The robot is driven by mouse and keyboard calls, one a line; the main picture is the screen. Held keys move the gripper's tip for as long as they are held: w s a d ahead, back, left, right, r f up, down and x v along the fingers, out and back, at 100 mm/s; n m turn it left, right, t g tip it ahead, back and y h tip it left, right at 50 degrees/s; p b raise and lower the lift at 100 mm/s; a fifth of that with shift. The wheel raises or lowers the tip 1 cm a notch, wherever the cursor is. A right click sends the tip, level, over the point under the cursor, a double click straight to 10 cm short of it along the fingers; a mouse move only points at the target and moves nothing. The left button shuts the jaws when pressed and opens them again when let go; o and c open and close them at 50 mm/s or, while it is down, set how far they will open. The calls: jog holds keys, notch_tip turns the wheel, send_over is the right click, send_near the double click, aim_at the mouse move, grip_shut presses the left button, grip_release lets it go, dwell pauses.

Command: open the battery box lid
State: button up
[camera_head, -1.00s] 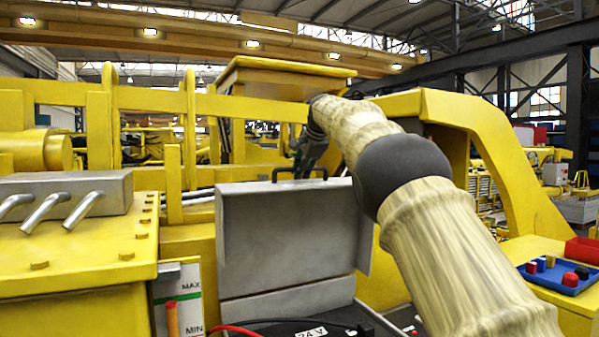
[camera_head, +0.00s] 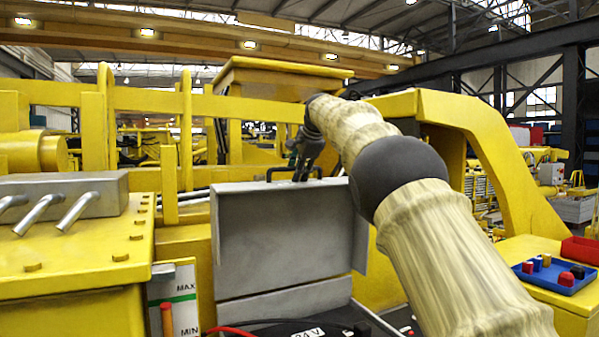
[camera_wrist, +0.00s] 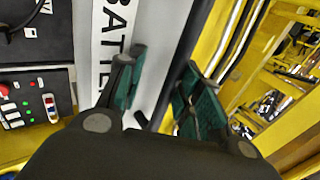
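The grey battery box lid (camera_head: 285,235) stands raised, roughly upright, behind the dark box top marked 24 V (camera_head: 308,333). In the wrist view the lid shows as a white panel with BATTE lettering (camera_wrist: 112,35). A black handle (camera_head: 272,172) sits on the lid's top edge. My gripper (camera_head: 300,172) is at this handle, fingers pointing down. In the wrist view its green-padded fingers (camera_wrist: 158,92) are apart, with a dark bar, seemingly the handle (camera_wrist: 188,50), showing between or just behind them. Whether they touch it is unclear.
Yellow machine frame rails (camera_head: 240,105) stand behind the lid, and a yellow arch (camera_head: 490,140) rises to the right. A yellow block with metal pipes (camera_head: 75,210) is at left. A blue tray (camera_head: 553,275) and red bin (camera_head: 580,250) lie at right.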

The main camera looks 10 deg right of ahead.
jog(key=v, duration=1.1)
jog(key=shift+s+r, duration=0.15)
jog(key=shift+r, duration=0.15)
jog(key=shift+d, duration=0.1)
